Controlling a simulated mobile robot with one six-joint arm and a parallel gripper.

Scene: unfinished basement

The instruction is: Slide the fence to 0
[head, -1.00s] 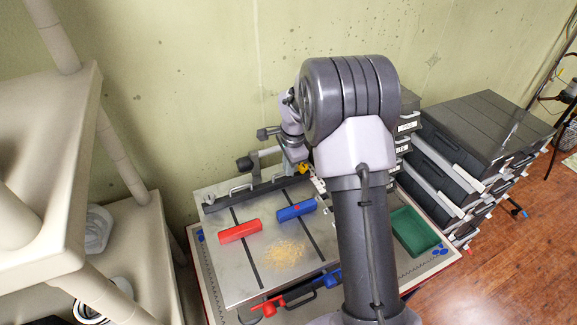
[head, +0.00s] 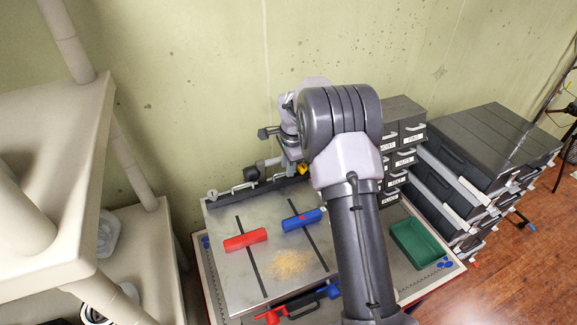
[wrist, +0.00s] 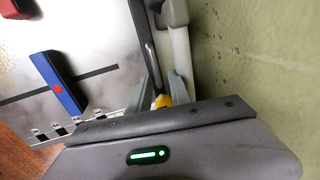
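A dark bar (head: 262,188), which looks like the fence, lies along the back edge of the grey metal table (head: 232,275) in the head view. A small yellow part (head: 303,169) sits near its right end. In the wrist view, my gripper (wrist: 167,84) has its two grey fingers apart, with the yellow part (wrist: 161,101) showing between them. I cannot tell whether they press on it. In the head view my arm hides most of the gripper. Small scale labels (wrist: 60,131) show at the table edge in the wrist view; I cannot read them.
A red block (head: 245,240), a blue block (head: 302,220) and sawdust (head: 290,264) lie on the table. A green tray (head: 416,246) is at the right, with drawer units (head: 400,135) behind it. A beige shelf (head: 50,190) stands left. The wall is close behind the fence.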

